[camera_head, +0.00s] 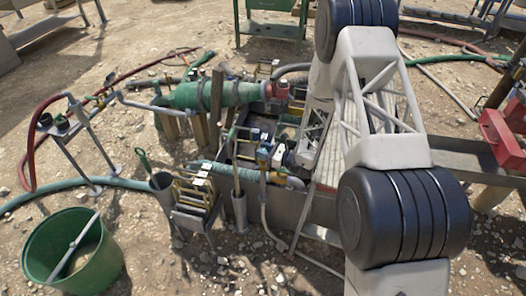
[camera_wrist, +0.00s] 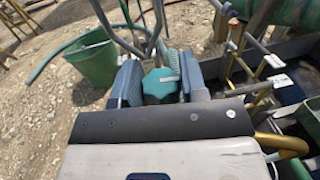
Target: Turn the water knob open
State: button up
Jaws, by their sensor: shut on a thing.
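The water knob (camera_wrist: 160,86) is a teal-green, lobed knob, seen in the wrist view between my two fingers. My gripper (camera_wrist: 159,78) has one blue-grey finger on each side of it and is shut on it. The knob's underside and stem are hidden. In the head view, my arm comes down over the tank's middle, and my gripper (camera_head: 279,154) shows small there among pipes and frames. I cannot make out the knob clearly in that view.
A green bucket (camera_head: 72,262) stands at the front left. A large green cylinder (camera_head: 213,95) lies behind the tank. Metal racks, a tool holder (camera_head: 163,188) and hoses crowd the tank's near side. Open stony ground lies to the left.

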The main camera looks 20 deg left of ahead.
jog(key=shift+g, duration=0.3)
jog(key=shift+n+g, duration=1)
jog(key=shift+g, duration=0.3)
jog(key=o, duration=0.9)
jog(key=shift+d, duration=0.1)
jog(key=shift+d, duration=3.8)
jog(key=shift+r, duration=0.1)
